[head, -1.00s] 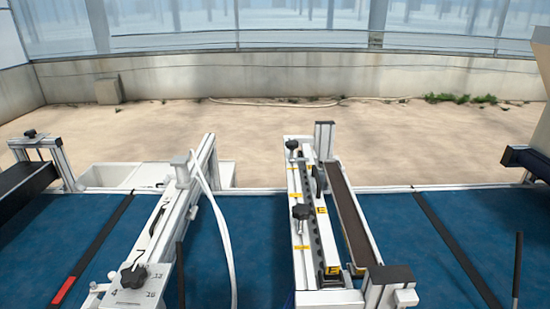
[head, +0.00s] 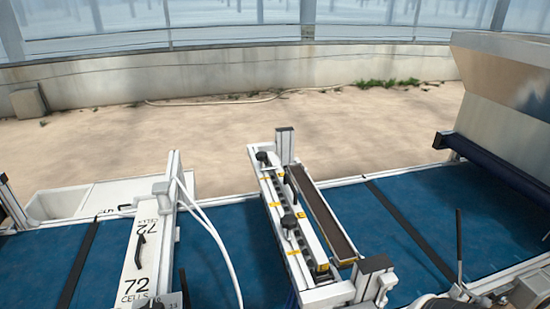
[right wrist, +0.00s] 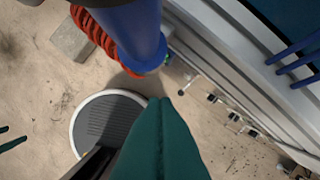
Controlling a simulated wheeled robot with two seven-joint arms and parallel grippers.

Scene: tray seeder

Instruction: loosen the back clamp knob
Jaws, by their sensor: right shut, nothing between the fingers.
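In the head view two black clamp knobs sit on the white slotted rail (head: 302,250) of the machine. The back knob (head: 263,157) is at the rail's far end, and the front knob (head: 289,221) is nearer to me. Neither gripper shows beside them in the head view. My right gripper (right wrist: 162,103) shows its green fingers in the right wrist view. They are shut together, with nothing between them, over the sandy floor beside the machine's pale side frame. Neither knob can be made out in that view. My left gripper is in neither current view.
A white bridge marked 72 cells (head: 142,245) and a pale hose (head: 222,250) lie left of the rail over the blue bed (head: 250,215). A large hopper (head: 505,85) stands at right. The wrist view shows a blue cylinder with red coil (right wrist: 135,35) and a round grey-topped object (right wrist: 85,135).

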